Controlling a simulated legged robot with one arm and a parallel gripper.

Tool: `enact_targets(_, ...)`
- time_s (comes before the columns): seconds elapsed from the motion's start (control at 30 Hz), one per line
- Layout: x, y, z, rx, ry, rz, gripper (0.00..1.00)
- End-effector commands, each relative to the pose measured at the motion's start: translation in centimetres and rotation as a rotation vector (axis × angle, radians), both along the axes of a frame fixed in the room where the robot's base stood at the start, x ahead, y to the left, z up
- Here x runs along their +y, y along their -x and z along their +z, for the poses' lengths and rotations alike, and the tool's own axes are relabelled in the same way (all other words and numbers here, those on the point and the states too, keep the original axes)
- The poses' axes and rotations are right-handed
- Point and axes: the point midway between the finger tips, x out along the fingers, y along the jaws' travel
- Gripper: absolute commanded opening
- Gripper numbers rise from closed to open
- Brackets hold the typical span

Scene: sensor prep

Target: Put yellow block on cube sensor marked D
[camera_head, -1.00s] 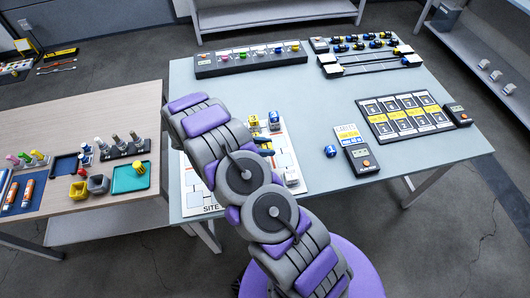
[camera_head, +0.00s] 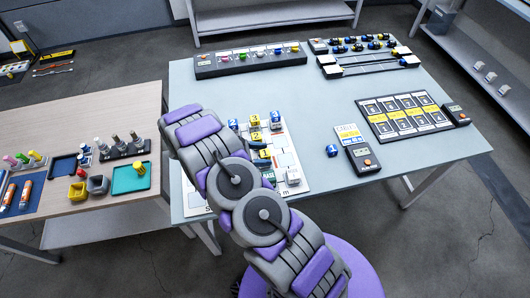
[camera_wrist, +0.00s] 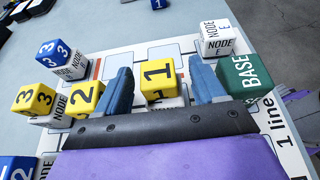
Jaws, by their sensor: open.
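In the wrist view my gripper (camera_wrist: 160,68) is open, one blue finger on each side of a yellow block marked 1 (camera_wrist: 158,76). Gaps show between block and fingers. The block sits on a white cube (camera_wrist: 168,103) whose marking is mostly hidden. A yellow block marked 2 (camera_wrist: 86,96) is just left of the left finger. A yellow block marked 3 (camera_wrist: 34,96) rests on a white NODE cube (camera_wrist: 52,112) farther left. No letter D is readable on any cube. In the head view, my arm hides part of the board (camera_head: 288,158).
A white cube marked NODE E (camera_wrist: 218,42) and a green BASE block (camera_wrist: 245,76) stand close to the right finger. A blue block marked 3 (camera_wrist: 50,52) sits on another NODE cube at left.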

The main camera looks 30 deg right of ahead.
Motion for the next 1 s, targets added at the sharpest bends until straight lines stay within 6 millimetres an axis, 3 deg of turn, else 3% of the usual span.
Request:
enact_targets(0.27, 0.2, -0.4, 0.6, -0.002, -0.011, 0.002, 0.69)
enact_targets(0.7, 8.4, -2.5, 3.8, 0.0, -0.004, 0.003, 0.69)
enact_targets(0.83, 9.6, -2.9, 4.4, -0.001, -0.005, 0.002, 0.69)
enact_targets(1.0, 9.8, -2.9, 5.1, -0.008, -0.018, -0.01, 0.69)
